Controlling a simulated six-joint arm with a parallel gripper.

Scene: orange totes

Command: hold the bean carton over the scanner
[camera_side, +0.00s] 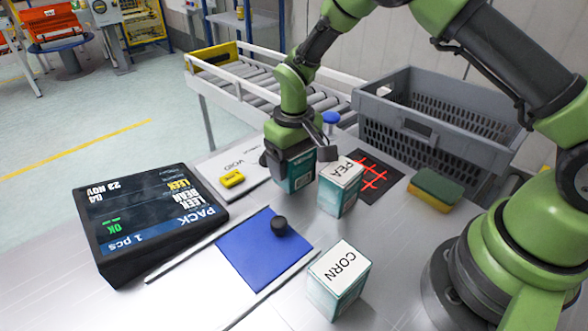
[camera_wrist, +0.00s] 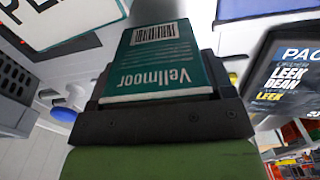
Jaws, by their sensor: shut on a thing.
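My gripper (camera_side: 291,158) points down and is shut on a teal carton (camera_side: 297,178). In the wrist view the held carton (camera_wrist: 157,52) shows a barcode and the word Vellmoor; its product name is hidden. The scanner, a black plate with a red grid (camera_side: 376,178), lies on the table to the right, behind the PEA carton. The held carton is left of the scanner, not over it. A PEA carton (camera_side: 340,187) stands close to the held carton's right. A CORN carton (camera_side: 338,279) stands at the front. I cannot tell whether the held carton clears the table.
A blue mat (camera_side: 252,262) holds a black knob (camera_side: 279,225). A white VOID sheet (camera_side: 216,165) holds a yellow block (camera_side: 232,178). A sponge (camera_side: 435,190), grey crate (camera_side: 405,147) and roller conveyor (camera_side: 240,87) stand right and behind.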

